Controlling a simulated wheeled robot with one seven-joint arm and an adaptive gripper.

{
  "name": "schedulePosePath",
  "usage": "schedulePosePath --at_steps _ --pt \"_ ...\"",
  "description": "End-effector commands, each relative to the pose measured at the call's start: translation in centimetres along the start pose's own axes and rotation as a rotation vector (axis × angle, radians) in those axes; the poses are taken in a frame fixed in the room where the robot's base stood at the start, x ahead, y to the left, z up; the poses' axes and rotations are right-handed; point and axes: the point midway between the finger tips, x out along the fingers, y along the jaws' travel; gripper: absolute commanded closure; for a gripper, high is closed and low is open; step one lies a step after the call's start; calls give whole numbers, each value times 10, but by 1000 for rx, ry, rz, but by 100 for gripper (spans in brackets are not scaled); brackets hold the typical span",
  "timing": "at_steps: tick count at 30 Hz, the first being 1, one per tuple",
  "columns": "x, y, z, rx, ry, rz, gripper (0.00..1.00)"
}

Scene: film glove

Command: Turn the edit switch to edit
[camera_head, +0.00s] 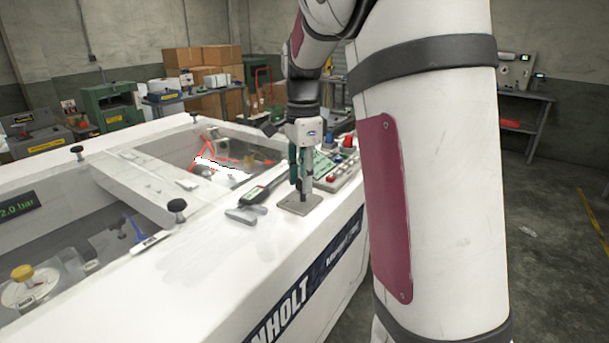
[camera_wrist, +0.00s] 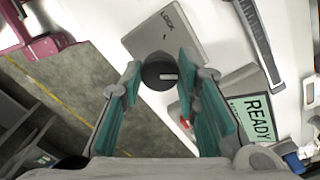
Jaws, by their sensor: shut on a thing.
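The edit switch is a dark round knob (camera_wrist: 158,74) with a white mark, set on a grey plate (camera_wrist: 195,28) on the white machine top. The word LOCK reads on the plate above the knob in the wrist view. The knob's white mark lies toward the right of that picture, not toward LOCK. No edit label is visible. My gripper (camera_wrist: 160,78) has its teal-padded fingers on either side of the knob, shut on it. In the head view my gripper (camera_head: 301,185) points straight down over the plate (camera_head: 291,207), hiding the knob.
A green READY display (camera_wrist: 255,118) and a control panel with a red button (camera_head: 331,178) stand close by. A dark handheld device (camera_head: 257,195) and a grey bracket (camera_head: 246,215) lie left of the plate. A recessed bay with clear covers is further left.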

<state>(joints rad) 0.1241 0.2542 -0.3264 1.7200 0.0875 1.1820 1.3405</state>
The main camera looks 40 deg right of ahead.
Motion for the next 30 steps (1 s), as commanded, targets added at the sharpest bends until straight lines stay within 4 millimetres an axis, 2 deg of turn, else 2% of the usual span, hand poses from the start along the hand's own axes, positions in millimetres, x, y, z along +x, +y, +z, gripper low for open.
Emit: schedulePosePath --at_steps 12,29,30 --pt "-1 0 -1 186 1 -3 99" --pt "-1 -1 -1 211 1 -4 99" --pt "-1 -1 -1 211 1 -4 62"
